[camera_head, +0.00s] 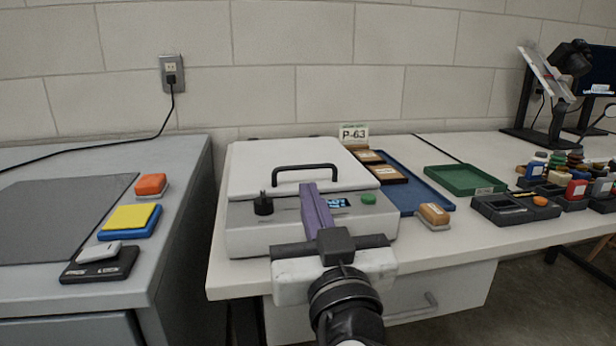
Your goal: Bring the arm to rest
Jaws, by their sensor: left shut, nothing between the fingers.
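My left gripper (308,187) reaches in from the bottom centre, its purple fingers pointing away from me and closed together with nothing between them. In the picture the fingers overlap the front of a white machine (240,220), just right of its black knob (263,204) and left of its small lit display. Whether they touch the machine cannot be told from this view. The machine's lid with a black handle (305,168) is down. My right gripper is not in view.
A blue tray (408,200), a green tray (462,181) and a wood-backed brush (434,214) lie right of the machine. Dark holders (515,208) with small bottles stand farther right. A grey bench at left holds a yellow-and-blue block (130,218) and a small scale (100,265).

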